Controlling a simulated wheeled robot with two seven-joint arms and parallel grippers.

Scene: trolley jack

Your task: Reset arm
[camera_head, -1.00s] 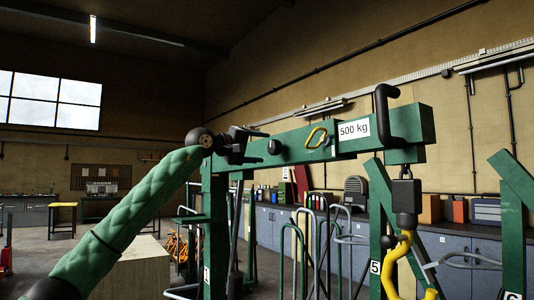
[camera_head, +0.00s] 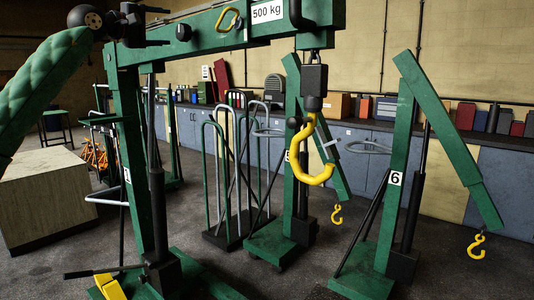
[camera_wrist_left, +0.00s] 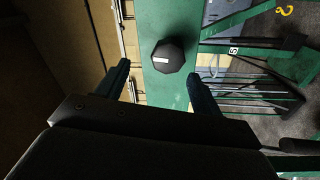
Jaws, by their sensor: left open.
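A green workshop crane has a boom (camera_head: 215,25) labelled 500 kg, a post (camera_head: 137,150) and a large yellow hook (camera_head: 315,165) hanging from a black block. A black knob (camera_head: 183,33) sits on the boom's side. My left gripper (camera_head: 163,27), at the end of the green-sleeved arm, is beside the boom, just left of the knob. In the left wrist view the fingers of this gripper (camera_wrist_left: 158,69) are spread and empty, with the knob (camera_wrist_left: 168,56) in line ahead between them; contact is not clear. My right gripper is not in view.
Smaller green cranes numbered 5 (camera_head: 294,130) and 6 (camera_head: 398,170) stand to the right. A wooden block (camera_head: 45,195) stands at left. Blue cabinets (camera_head: 350,150) line the wall. Dark floor is open at lower left.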

